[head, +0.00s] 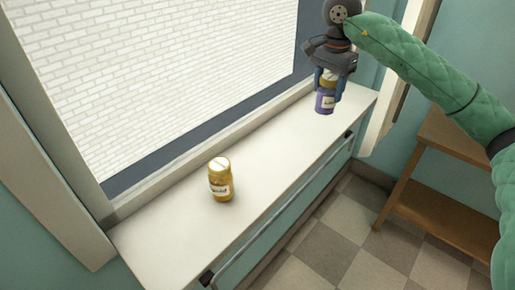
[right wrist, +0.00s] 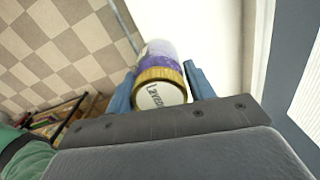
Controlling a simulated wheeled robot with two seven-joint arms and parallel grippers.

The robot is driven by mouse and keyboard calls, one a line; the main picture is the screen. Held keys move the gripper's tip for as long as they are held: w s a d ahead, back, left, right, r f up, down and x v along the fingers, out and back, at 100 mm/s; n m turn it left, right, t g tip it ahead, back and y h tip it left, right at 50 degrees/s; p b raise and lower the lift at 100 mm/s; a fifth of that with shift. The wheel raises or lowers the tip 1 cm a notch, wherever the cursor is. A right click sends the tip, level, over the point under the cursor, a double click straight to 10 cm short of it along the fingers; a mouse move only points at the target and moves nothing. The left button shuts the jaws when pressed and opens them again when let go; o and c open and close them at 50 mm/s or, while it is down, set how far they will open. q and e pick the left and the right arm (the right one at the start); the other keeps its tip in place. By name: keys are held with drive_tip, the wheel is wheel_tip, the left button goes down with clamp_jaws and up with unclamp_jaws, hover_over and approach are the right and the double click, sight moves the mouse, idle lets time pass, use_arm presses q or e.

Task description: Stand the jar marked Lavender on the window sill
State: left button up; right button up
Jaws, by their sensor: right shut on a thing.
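The jar marked Lavender (head: 325,103) has purple contents, a pale label and a gold lid. In the right wrist view its lid (right wrist: 160,90) carries lettering that starts like "Laven". My right gripper (head: 329,92) is shut on this jar from above, with one blue finger on each side. The jar is upright, or nearly so, over the far right end of the white window sill (head: 270,160). I cannot tell whether its base touches the sill. My left gripper is not in view.
A jar with amber contents and a gold lid (head: 220,180) stands on the nearer left part of the sill. The sill between the two jars is clear. A rail (head: 285,205) runs along the front below the sill. A wooden shelf unit (head: 440,190) stands at the right.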

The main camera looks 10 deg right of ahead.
drive_tip(key=shift+w+a, duration=0.1)
drive_tip(key=shift+a, duration=0.2)
use_arm(q)
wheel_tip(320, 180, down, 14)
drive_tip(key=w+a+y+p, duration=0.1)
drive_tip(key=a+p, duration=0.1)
drive_tip(key=p, duration=0.4)
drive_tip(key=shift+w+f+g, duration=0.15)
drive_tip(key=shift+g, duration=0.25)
use_arm(e)
drive_tip(key=shift+s+a+f, duration=0.2)
drive_tip(key=shift+a+f, duration=2.45)
drive_tip(key=shift+a, duration=0.15)
drive_tip(key=shift+s+a+f, duration=0.2)
drive_tip(key=shift+a+f, duration=2.4)
drive_tip(key=shift+a, duration=0.2)
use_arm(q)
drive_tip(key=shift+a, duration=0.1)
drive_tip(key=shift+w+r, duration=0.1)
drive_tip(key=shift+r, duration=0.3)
use_arm(e)
drive_tip(key=shift+f, duration=0.1)
drive_tip(key=o, duration=1.2)
drive_tip(key=shift+c, duration=0.2)
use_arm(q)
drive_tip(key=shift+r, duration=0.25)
